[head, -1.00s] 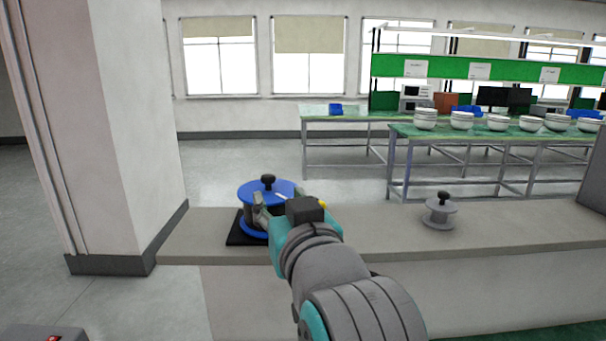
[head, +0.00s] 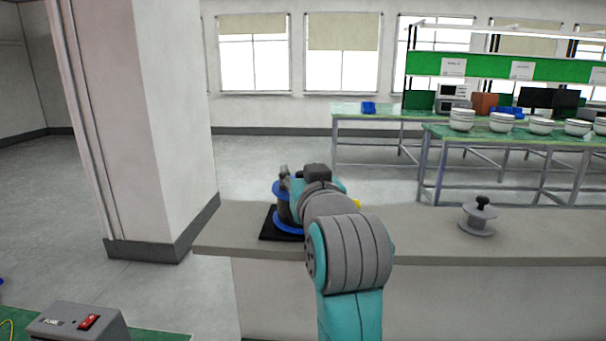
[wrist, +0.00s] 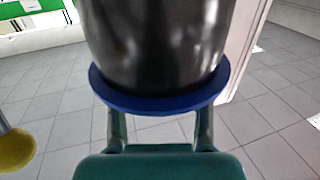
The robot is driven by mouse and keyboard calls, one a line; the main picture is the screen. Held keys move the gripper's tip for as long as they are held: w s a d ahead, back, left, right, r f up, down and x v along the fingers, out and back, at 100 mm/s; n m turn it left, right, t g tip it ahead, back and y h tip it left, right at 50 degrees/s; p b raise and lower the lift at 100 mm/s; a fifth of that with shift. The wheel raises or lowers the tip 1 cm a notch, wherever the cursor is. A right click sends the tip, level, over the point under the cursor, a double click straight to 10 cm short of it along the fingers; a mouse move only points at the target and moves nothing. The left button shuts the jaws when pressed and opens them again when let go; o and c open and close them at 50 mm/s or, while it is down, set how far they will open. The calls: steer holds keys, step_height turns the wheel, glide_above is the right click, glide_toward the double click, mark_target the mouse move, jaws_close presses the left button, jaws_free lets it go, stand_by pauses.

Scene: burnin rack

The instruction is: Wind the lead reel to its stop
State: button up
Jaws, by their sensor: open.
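The blue lead reel (head: 279,190) stands on a black base plate (head: 270,232) at the left of the bench, largely hidden by my arm. Its black top knob is hidden in the head view. My gripper (head: 285,172) is open at the reel's upper part. In the wrist view, a dark rounded body with a blue disc (wrist: 160,103) fills the upper middle. Both fingers of my gripper (wrist: 160,128) run up behind the disc's edge. I cannot tell whether they touch it.
A grey reel with a black knob (head: 478,217) stands on the bench (head: 420,240) at right. A yellow-topped post (wrist: 12,150) is at the wrist view's left. A pillar (head: 165,130) rises at left. A grey box with a red switch (head: 78,325) is at lower left.

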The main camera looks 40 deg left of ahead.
jaws_close()
steer(key=shift+m+t+h, duration=0.3)
steer(key=shift+t, duration=0.1)
steer(key=shift+s+m+t+h, duration=0.1)
steer(key=shift+m+t+h, duration=0.5)
steer(key=shift+h, duration=0.1)
steer(key=shift+m+t+h, duration=0.8)
steer(key=shift+m+h, duration=0.25)
steer(key=shift+h, duration=0.4)
steer(key=shift+m+t+h, duration=0.8)
steer(key=shift+m+h, duration=0.25)
steer(key=shift+h, duration=0.4)
steer(key=shift+h, duration=0.3)
jaws_free()
